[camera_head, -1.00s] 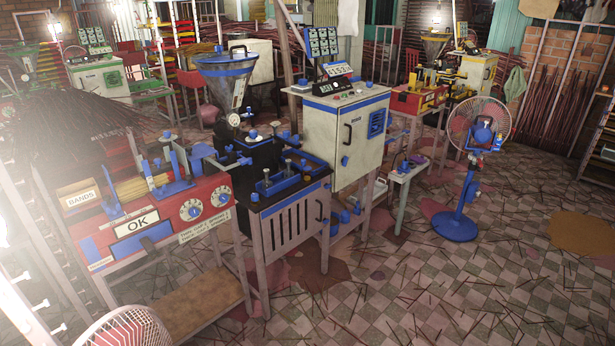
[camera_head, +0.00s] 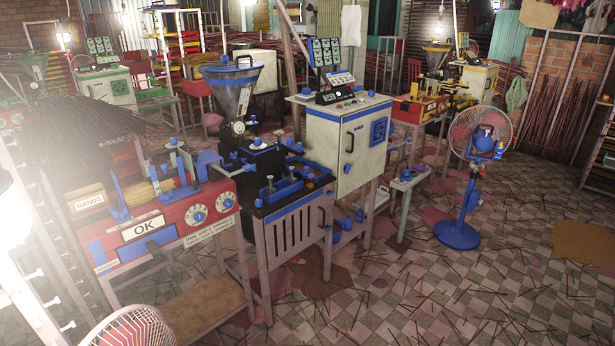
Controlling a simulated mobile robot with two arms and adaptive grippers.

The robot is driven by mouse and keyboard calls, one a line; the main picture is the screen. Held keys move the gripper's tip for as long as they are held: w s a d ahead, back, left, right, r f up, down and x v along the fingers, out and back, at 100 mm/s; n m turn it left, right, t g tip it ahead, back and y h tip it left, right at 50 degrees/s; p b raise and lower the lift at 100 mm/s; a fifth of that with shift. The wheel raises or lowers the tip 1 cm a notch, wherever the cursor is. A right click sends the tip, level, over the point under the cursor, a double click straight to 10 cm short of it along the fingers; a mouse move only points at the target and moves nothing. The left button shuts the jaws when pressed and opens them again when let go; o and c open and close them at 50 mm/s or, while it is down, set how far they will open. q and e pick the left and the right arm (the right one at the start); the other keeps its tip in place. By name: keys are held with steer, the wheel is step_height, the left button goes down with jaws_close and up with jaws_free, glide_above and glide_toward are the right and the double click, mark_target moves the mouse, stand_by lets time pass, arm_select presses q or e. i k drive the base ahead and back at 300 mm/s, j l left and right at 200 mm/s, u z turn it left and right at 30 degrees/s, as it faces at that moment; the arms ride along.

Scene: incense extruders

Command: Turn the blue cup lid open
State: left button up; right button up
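A metal funnel-shaped hopper (camera_head: 233,95) stands on the black part of the blue-trimmed machine, left of the picture's middle. Its top has a wide blue rim or lid (camera_head: 232,70) with a small dark handle above it. This looks like the blue cup lid, but the view does not make that certain. I cannot tell whether it is fully closed. A round gauge (camera_head: 238,128) and a blue-topped knob (camera_head: 257,142) are below the hopper. Neither of my grippers is in view, and nothing is seen touching the hopper.
A red bench (camera_head: 170,215) with dials and an OK sign stands at the left. A white cabinet (camera_head: 345,150) with a keypad stands right of the hopper. A blue fan (camera_head: 470,180) stands further right. The tiled floor (camera_head: 420,290) in front is open, scattered with thin sticks.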

mark_target(306, 168)
steer(key=k+u, duration=0.2)
steer(key=u, duration=0.15)
steer(key=k+u, duration=0.15)
steer(key=u, duration=0.2)
steer(key=k+j+u, duration=0.15)
steer(key=u, duration=0.2)
steer(key=i+l+u, duration=0.2)
steer(key=l, duration=0.2)
steer(key=i+l+u, duration=0.25)
steer(key=l, duration=0.15)
steer(key=l+u, duration=0.2)
steer(key=l, duration=0.25)
steer(key=i+l+u, duration=0.1)
steer(key=l+u, duration=0.15)
steer(key=l, duration=0.2)
